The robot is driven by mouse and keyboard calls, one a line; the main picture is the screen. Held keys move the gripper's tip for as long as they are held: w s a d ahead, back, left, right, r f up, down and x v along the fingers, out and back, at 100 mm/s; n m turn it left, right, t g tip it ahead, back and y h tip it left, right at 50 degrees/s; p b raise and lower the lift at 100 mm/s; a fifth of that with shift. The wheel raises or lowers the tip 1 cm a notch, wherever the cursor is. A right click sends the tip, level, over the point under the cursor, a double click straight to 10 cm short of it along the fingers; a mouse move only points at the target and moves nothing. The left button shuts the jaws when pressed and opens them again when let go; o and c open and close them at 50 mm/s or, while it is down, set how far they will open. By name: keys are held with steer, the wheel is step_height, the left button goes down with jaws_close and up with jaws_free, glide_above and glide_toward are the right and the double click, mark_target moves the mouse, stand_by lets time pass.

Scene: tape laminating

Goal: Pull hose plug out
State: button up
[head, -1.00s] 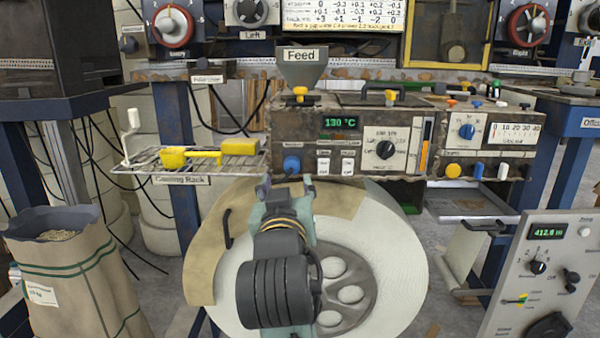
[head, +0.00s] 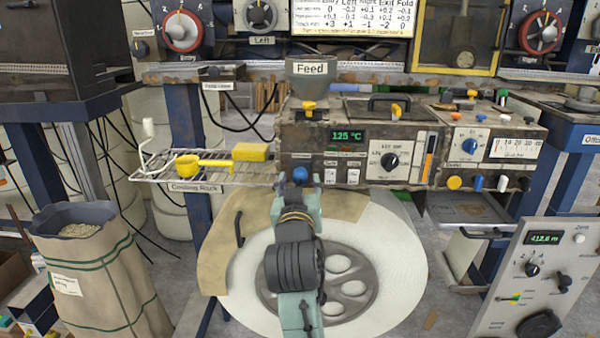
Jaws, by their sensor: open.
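I cannot tell for sure which part is the hose plug. A round blue plug-like piece (head: 300,175) sits on the lower left front of the heating machine (head: 360,112). My gripper (head: 301,188) is open in front of the machine, with its fingers pointing at this blue piece. The fingers partly cover the space below it. I cannot tell whether they touch it. Nothing shows between the fingers. An orange plug (head: 454,183), a blue plug (head: 478,183), a white plug (head: 503,184) and a black plug (head: 525,184) line the machine's lower right edge.
A large white tape roll (head: 385,265) stands under the machine, behind my arm. A sack (head: 95,275) stands lower left, a control panel (head: 535,285) lower right.

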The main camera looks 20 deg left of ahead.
steer(key=shift+x, duration=1.25)
steer(key=shift+c, duration=0.4)
jaws_close()
